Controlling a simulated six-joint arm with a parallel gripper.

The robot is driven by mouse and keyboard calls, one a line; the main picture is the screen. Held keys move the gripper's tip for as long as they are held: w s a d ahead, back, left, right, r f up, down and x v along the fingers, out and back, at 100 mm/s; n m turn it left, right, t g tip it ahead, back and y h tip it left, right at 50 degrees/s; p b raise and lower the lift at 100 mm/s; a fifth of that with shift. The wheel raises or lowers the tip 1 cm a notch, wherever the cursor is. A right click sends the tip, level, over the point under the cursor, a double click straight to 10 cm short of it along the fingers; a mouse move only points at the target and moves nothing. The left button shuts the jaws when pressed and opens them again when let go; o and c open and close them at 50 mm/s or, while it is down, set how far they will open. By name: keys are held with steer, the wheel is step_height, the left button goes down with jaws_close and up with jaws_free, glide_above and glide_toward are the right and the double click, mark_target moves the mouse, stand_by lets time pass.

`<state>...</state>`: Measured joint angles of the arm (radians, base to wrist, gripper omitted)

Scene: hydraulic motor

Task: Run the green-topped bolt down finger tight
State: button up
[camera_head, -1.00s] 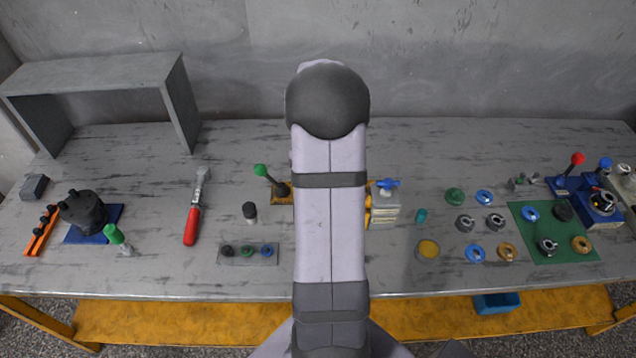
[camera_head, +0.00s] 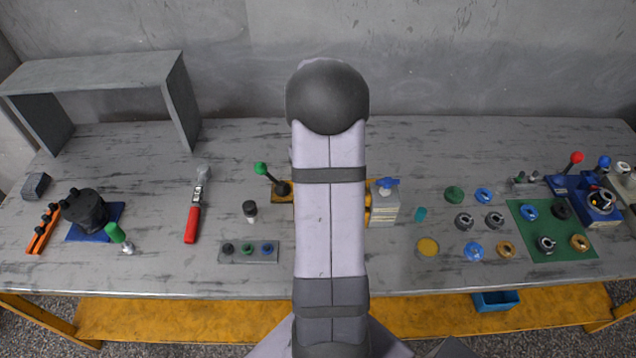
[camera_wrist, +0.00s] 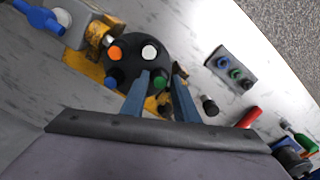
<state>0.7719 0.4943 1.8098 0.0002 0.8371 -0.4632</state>
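In the wrist view a round black motor cover (camera_wrist: 133,58) carries several bolts with coloured tops. The green-topped bolt (camera_wrist: 159,82) is at the cover's near right edge. The orange-topped bolt (camera_wrist: 115,53), white-topped bolt (camera_wrist: 149,52) and blue-topped bolt (camera_wrist: 111,83) are on the same cover. My gripper (camera_wrist: 164,72) is open, its two fingers apart. The green top shows between the fingers, close to the left one; I cannot tell whether they touch. In the head view my arm hides the motor and gripper; only parts of its yellow mount (camera_head: 369,208) show.
A green-knobbed lever (camera_head: 262,170) stands left of my arm, and a blue-handled valve (camera_head: 388,184) right of it. A plate with coloured plugs (camera_head: 248,252), a black-capped piece (camera_head: 250,209) and a red-handled tool (camera_head: 192,222) lie left. Rings and a green mat (camera_head: 570,247) are right.

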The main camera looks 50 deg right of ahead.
steer(key=shift+r, duration=0.1)
stand_by(0.3)
steer(key=shift+r+p, duration=3.5)
steer(key=shift+r, duration=0.45)
